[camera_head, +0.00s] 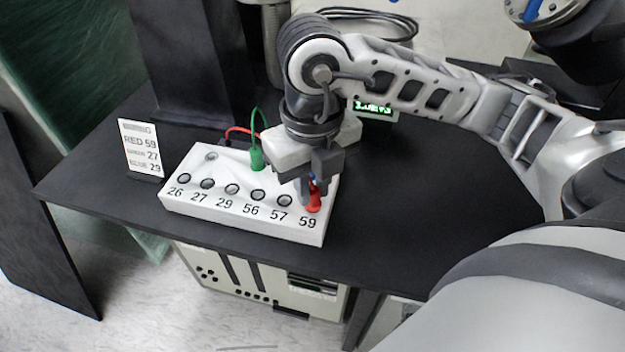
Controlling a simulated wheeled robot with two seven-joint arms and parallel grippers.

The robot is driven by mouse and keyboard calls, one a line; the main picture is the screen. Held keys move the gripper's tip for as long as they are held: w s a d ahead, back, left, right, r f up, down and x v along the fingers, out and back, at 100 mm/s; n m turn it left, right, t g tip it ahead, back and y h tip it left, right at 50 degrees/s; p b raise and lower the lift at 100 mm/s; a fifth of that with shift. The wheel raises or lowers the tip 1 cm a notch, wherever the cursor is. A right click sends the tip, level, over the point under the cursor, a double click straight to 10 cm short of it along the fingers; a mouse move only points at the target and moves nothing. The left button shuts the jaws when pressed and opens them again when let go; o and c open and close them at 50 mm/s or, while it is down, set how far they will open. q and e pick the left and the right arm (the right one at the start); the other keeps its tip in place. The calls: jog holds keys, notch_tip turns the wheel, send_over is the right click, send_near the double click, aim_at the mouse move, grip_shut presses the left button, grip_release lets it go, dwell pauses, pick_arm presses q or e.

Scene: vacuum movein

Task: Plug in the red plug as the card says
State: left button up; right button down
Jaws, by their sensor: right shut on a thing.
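The white card (141,149) stands at the left of the table; it reads RED 59, a line ending in 27, and a line ending in 29. The white socket box (240,217) has a front row of sockets labelled 26, 27, 29, 56, 57 and 59. My right gripper (310,185) is over the box's right end, shut on the red plug (314,202). The plug is upright right above the label 59 and hides that socket; I cannot tell how deep it sits. The green plug (257,159) stands at the back of the box. My left gripper is out of view.
A small device with a green lit display (373,107) stands behind my right arm. A dark column (190,65) rises behind the box. Red and green cables run behind the box. The black table top (430,190) is clear to the right.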

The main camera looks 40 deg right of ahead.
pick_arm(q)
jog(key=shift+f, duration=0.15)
pick_arm(e)
jog(key=shift+f, duration=0.15)
jog(key=c, duration=1.3)
grip_release()
jog(key=shift+o, duration=0.2)
notch_tip(320, 180, up, 6)
jog(key=shift+w+r+p, duration=0.1)
jog(key=shift+p, duration=0.3)
jog(key=shift+r, duration=0.7)
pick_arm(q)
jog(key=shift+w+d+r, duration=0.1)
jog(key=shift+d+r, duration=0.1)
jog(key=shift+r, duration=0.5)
